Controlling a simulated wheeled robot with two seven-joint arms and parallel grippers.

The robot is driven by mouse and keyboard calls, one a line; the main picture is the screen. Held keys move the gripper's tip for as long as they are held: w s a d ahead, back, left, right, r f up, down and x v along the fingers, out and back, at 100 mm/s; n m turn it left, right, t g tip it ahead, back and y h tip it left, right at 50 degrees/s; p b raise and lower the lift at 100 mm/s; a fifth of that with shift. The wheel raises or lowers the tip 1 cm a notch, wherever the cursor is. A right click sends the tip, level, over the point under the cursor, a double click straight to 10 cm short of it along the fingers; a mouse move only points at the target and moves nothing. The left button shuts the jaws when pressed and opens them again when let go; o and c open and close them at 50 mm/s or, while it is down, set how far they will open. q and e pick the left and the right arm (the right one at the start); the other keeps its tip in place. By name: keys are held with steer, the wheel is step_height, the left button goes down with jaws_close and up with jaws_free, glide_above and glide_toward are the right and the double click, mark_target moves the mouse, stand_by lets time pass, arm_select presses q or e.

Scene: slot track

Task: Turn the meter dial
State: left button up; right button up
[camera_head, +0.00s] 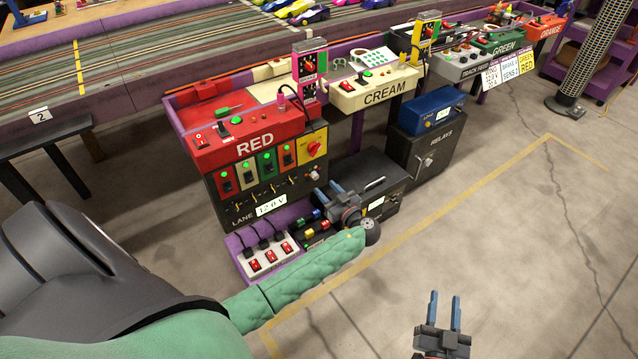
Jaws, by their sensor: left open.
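A red dial (313,148) sits on a yellow panel at the right end of the red RED station. Smaller red dials show on an upright pink-edged unit (308,67) and an upright yellow-edged unit (426,29) behind. I cannot tell for sure which is the meter dial. My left gripper (327,187) is open, its two blue-grey fingers pointing up just below the yellow panel in the picture, with nothing seen between them. My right gripper (445,297) is at the bottom right over bare floor, its fingers apart and empty.
The RED station (245,142) has several switches and a power strip (268,262) below. A black box (385,185) lies behind my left gripper. The CREAM station (375,92), a blue box (432,108) and the RELAYS cabinet (428,155) stand to the right. The floor at right is clear.

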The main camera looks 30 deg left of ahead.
mark_target(316, 179)
arm_select(q)
steer(key=shift+x, duration=2.6)
steer(key=shift+c, duration=0.2)
jaws_close()
